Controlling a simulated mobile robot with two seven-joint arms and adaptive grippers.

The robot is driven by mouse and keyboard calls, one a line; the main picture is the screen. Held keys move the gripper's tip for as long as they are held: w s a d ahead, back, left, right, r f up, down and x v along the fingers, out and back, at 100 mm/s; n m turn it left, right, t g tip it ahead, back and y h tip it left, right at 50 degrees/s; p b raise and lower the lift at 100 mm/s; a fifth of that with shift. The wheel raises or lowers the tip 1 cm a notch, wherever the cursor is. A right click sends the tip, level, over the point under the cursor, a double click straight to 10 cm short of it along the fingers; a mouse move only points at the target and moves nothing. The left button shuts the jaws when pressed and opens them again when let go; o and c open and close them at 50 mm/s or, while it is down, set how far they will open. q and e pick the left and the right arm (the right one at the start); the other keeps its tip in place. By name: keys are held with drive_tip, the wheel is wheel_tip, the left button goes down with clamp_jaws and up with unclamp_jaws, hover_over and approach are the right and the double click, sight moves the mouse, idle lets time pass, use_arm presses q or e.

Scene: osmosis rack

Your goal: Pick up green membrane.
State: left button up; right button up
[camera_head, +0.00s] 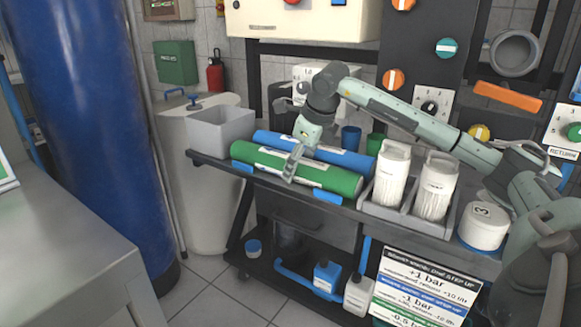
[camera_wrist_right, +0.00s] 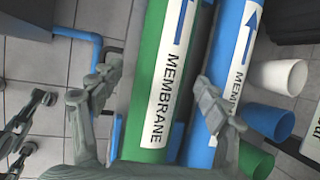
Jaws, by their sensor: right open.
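The green membrane (camera_head: 328,177) is a long green cylinder with a white label, lying on the cart's top shelf in front of a similar blue membrane (camera_head: 345,158). My right gripper (camera_head: 292,166) is over the middle of the green membrane, pointing down. In the right wrist view, the green membrane (camera_wrist_right: 150,60) runs between the two spread fingers of my right gripper (camera_wrist_right: 157,98). One finger is left of it; the other is at its right, overlapping the edge of the blue membrane (camera_wrist_right: 233,50). I cannot tell whether the fingers touch the green membrane. My left gripper is not in view.
A grey bin (camera_head: 220,128) stands left of the membranes. Two white filter canisters (camera_head: 392,178) in a grey tray and a white round tub (camera_head: 483,226) stand to the right. Blue and green cups are close behind. A grey bench (camera_head: 60,240) is at the lower left.

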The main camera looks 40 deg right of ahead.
drive_tip(key=shift+w+f, duration=0.2)
drive_tip(key=shift+f, duration=0.25)
drive_tip(key=c, duration=1.3)
drive_tip(key=shift+r, duration=0.1)
drive_tip(key=shift+c, duration=0.3)
drive_tip(key=shift+r, duration=0.1)
